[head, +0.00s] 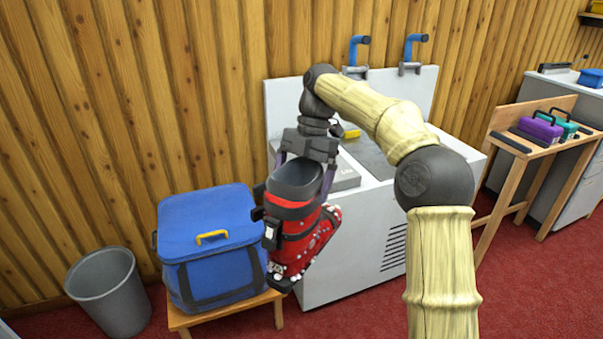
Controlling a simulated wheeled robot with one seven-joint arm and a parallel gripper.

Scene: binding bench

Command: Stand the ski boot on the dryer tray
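The red and black ski boot (300,235) hangs in the air, cuff up and somewhat tilted, in front of the white cabinet. My gripper (303,172) points down with its fingers on both sides of the boot's dark upper cuff, shut on it. The boot's sole is low, near the right edge of the blue cooler. The white cabinet (330,266) has side vents and a dark grey recessed top (366,152), which may be the dryer tray; my arm hides part of it.
The blue cooler (208,226) with a yellow handle stands on a low wooden bench (230,308), left of the boot. A grey bin (108,290) stands further left. A grey box (346,178) and a yellow item (350,133) lie on the cabinet top. A wooden table (545,148) holds purple and teal cases at right.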

